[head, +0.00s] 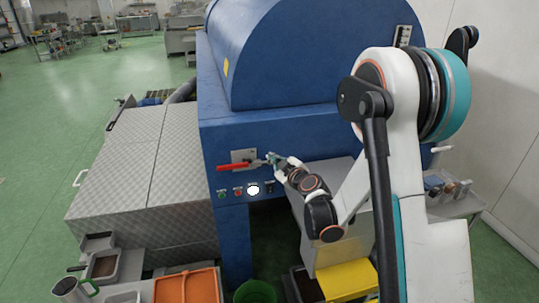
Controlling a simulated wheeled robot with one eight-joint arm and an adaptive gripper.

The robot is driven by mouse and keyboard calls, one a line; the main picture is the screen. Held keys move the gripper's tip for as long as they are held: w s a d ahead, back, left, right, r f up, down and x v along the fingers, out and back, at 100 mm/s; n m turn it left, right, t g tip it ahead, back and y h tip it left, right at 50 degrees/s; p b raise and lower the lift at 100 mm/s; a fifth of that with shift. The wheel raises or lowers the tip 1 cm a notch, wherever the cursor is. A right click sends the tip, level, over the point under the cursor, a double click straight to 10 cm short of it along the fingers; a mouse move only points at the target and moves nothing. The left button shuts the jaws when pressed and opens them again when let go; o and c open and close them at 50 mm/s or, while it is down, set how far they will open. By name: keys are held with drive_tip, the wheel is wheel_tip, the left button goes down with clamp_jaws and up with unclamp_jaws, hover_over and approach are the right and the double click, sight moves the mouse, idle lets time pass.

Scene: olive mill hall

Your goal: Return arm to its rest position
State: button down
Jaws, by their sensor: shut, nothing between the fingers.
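My arm reaches forward from the right side of the head view. My gripper (272,159) is shut and empty. It is at the front of the blue machine (300,115), close to the right end of a red-handled lever (233,167) on a pale plate. Whether the fingertips touch the lever's metal end is too small to tell. The lever's red handle points left and lies about level. My forearm partly hides the machine's lower right front.
Buttons (237,192) line the machine's edge below the lever. A metal-plated housing (140,165) stands left. In front are an orange tray (187,287), a green bucket (255,292) and a yellow box (346,279). A cart (455,205) stands right by the wall. Open green floor lies far left.

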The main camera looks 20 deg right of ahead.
drive_tip(key=s+a+r+m+g, duration=0.25)
drive_tip(key=s+r, duration=0.25)
drive_tip(key=s, duration=0.4)
drive_tip(key=s+a+r+m+g, duration=0.1)
drive_tip(key=s+a+r+g, duration=0.15)
drive_tip(key=s+r, duration=0.45)
drive_tip(key=s+d+f+m+g+h, duration=0.1)
drive_tip(key=s+m, duration=0.2)
drive_tip(key=s, duration=0.9)
drive_tip(key=s+d+f+m+g+h, duration=0.1)
drive_tip(key=s+f+m+g+h, duration=0.1)
drive_tip(key=s, duration=1)
drive_tip(key=shift+d+m+g, duration=0.3)
drive_tip(key=shift+d+m, duration=0.05)
drive_tip(key=shift+m, duration=0.1)
